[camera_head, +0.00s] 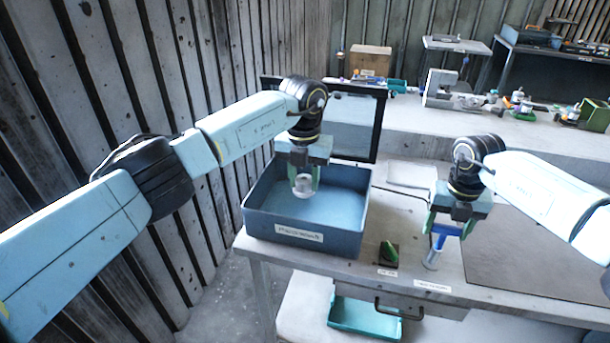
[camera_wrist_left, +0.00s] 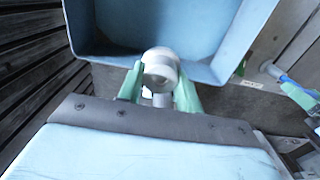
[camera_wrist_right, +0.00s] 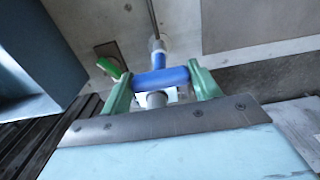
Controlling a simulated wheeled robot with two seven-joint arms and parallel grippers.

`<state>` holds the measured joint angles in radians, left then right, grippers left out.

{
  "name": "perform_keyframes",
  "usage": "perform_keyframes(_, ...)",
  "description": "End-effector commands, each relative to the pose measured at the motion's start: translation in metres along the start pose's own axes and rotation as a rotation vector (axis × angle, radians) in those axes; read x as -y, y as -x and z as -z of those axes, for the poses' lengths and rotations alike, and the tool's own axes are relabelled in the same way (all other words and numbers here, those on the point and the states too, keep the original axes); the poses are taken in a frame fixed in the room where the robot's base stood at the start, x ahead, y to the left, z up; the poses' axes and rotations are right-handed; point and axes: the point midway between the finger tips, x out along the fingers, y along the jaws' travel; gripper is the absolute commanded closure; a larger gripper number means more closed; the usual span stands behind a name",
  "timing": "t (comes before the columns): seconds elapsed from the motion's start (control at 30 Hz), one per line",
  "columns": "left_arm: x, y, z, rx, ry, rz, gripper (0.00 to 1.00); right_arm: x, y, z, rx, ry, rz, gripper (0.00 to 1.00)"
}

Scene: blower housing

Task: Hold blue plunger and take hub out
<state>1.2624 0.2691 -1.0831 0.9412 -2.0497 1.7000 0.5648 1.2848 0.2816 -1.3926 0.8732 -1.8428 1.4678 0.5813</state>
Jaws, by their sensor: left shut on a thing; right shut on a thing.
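The hub (camera_head: 303,187) is a white, round part. My left gripper (camera_head: 303,178) is shut on it and holds it over the blue bin, within its walls as the head view shows. The hub also shows between the green fingers in the left wrist view (camera_wrist_left: 160,72). The blue plunger (camera_head: 445,230) has a blue crossbar and a pale lower end near the table's front edge. My right gripper (camera_head: 452,222) is shut on its crossbar, which spans between the fingers in the right wrist view (camera_wrist_right: 160,79). Whether the plunger's lower end touches the table is unclear.
The blue bin (camera_head: 275,236) stands at the table's left front corner. A small dark block with a green part (camera_head: 389,252) sits between bin and plunger. A dark mat (camera_head: 530,262) lies right. A black frame (camera_head: 378,125) stands behind the bin. A teal tray (camera_head: 365,318) is below.

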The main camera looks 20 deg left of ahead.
Motion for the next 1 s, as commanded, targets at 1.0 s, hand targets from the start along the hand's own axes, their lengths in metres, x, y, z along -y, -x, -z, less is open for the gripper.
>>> perform_keyframes(1.0, -0.001, 0.000, 0.095, -0.001, 0.001, -0.002, 0.95, 0.000, -0.001, 0.000, -0.001, 0.000, 0.000, 0.61)
